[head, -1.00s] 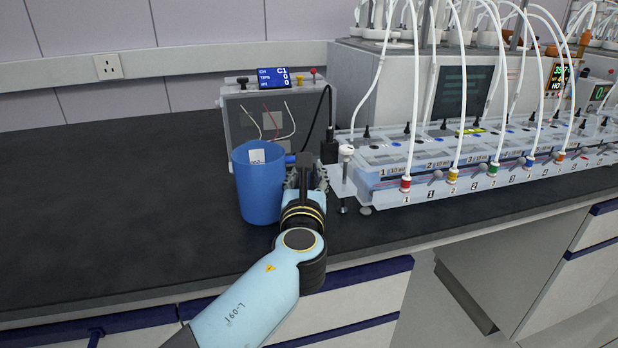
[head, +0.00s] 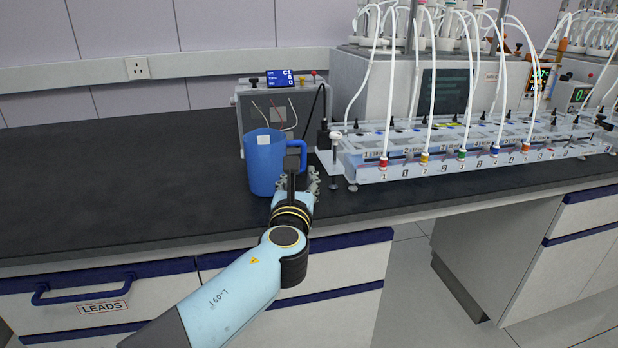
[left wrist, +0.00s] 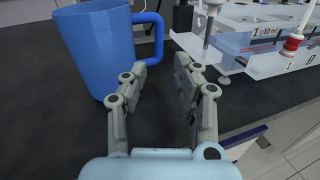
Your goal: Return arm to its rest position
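My left gripper (head: 302,176) is just in front of and to the right of the blue mug (head: 262,165) on the dark bench. In the left wrist view the gripper (left wrist: 162,72) has its two fingers spread apart with nothing between them. The mug (left wrist: 97,45) stands upright beyond the left finger there. Its handle (left wrist: 157,38) lies ahead of the fingertips, apart from them. A small white label shows at the top of the mug. My right arm is not in view.
A grey box with a blue display (head: 281,78) stands behind the mug. A tube rack with colored fittings (head: 385,166) is close on the right of the gripper. The bench (head: 110,185) is clear on the left. A drawer marked LEADS (head: 103,307) is below.

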